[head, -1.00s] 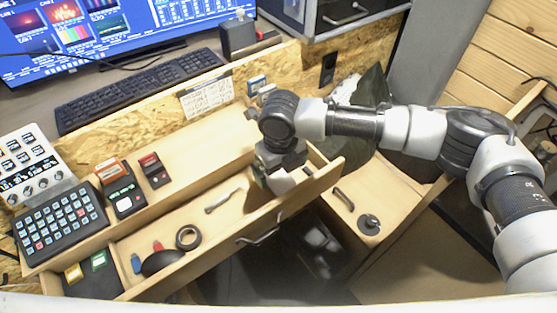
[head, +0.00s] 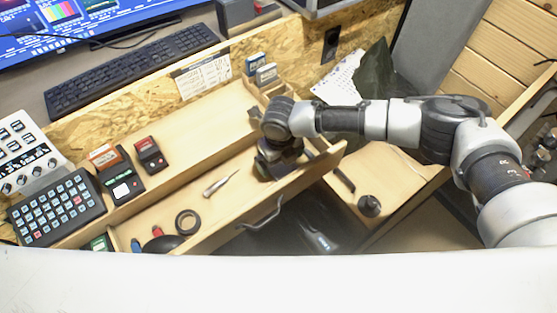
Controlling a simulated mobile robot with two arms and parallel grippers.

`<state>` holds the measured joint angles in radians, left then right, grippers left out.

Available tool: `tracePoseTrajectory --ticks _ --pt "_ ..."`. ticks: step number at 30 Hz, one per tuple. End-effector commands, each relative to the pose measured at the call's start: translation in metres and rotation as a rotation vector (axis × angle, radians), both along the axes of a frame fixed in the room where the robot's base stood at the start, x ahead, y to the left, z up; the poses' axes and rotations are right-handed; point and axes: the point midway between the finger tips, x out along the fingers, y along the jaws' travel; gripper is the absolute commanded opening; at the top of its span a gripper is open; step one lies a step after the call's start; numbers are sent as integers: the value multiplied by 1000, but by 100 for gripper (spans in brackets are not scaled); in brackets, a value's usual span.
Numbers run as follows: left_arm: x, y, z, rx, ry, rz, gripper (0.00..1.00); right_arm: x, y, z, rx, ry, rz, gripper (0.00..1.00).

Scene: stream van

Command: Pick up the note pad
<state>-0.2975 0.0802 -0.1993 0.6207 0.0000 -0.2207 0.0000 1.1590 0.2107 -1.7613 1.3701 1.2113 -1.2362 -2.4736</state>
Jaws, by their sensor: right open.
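My right arm comes in from the right, and its gripper (head: 274,170) points down into the right end of the open drawer (head: 148,216). The gripper is open, but its fingertips are mostly hidden by its own wrist. I cannot make out a note pad for certain; the drawer floor under the gripper is hidden. A printed sheet (head: 203,74) lies against the wooden panel behind the drawer, and a white sheet (head: 340,82) shows farther right. My left gripper is not in view.
The drawer also holds a pointed tool (head: 220,184) and a black tape roll (head: 188,222). A button panel (head: 57,207) and small devices (head: 122,186) stand on the ledge at left. The drawer's front wall, with its handle (head: 262,214), is close to my gripper.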

Motion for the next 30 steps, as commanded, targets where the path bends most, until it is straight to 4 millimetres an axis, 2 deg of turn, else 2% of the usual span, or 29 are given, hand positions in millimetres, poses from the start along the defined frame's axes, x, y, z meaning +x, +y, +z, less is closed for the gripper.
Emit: tracePoseTrajectory --ticks 3,10,20,27,30 --pt "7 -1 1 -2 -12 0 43 0 0 -10 0 0 1 100" --pt "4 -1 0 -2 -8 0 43 0 0 -11 0 0 1 100" --pt "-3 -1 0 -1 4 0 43 0 0 -11 -1 -1 1 49" --pt "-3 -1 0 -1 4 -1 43 0 0 -9 0 -1 0 48" --pt "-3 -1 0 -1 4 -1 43 1 0 -2 1 -2 0 48"
